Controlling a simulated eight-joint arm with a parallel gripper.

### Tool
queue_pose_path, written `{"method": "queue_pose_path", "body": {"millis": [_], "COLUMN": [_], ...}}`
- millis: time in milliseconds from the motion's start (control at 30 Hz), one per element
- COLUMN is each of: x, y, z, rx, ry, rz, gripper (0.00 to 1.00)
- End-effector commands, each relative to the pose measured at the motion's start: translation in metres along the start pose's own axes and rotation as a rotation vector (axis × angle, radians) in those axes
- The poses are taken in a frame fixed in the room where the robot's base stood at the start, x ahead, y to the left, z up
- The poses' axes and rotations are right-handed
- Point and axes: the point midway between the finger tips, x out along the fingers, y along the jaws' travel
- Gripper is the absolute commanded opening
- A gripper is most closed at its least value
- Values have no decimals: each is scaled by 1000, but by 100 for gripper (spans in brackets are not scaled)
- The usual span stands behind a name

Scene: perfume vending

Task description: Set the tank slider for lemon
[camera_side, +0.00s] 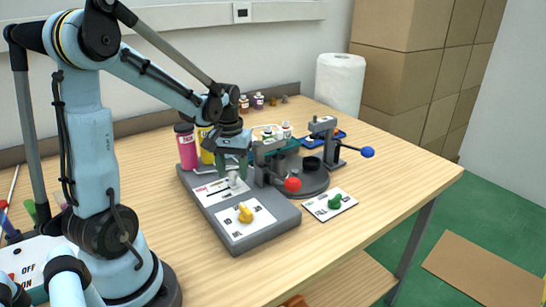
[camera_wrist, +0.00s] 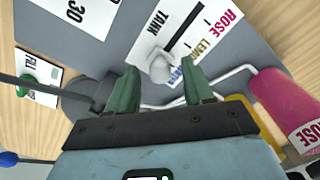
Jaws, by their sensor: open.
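The tank slider's knob (camera_wrist: 160,68) is a small light grey piece on a white plate (camera_wrist: 183,20) marked TANK. The slot's bare part runs from the knob toward the pink ROSE label. The brown label, partly readable as LEMON, is in the middle. The knob is at the far end, by a partly hidden blue label. In the side view the knob (camera_side: 233,180) stands on the grey console (camera_side: 235,240). My gripper (camera_side: 232,168) is open just above the knob, pointing down. In the wrist view the knob shows between its green fingers; contact cannot be told.
A yellow knob (camera_side: 245,213) is in front on the console. A red-ball lever (camera_side: 292,184) is close on the right, and a blue-ball lever (camera_side: 367,152) farther off. A pink bottle (camera_side: 186,147) stands behind. A green knob (camera_side: 335,201) is on a separate plate.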

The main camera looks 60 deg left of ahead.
Motion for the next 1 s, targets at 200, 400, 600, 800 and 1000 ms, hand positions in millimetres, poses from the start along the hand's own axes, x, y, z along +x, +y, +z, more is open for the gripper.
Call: {"method": "queue_pose_path", "body": {"millis": [200, 400, 600, 800, 1000], "x": [0, 0, 0, -1, 0], "y": [0, 0, 0, -13, -25], "z": [0, 0, 0, 12, 24], "rx": [0, 0, 0, -3, -2], "ry": [0, 0, 0, 0, -1], "rz": [0, 0, 0, -1, -1], "gripper": [21, 0, 0, 0, 0]}}
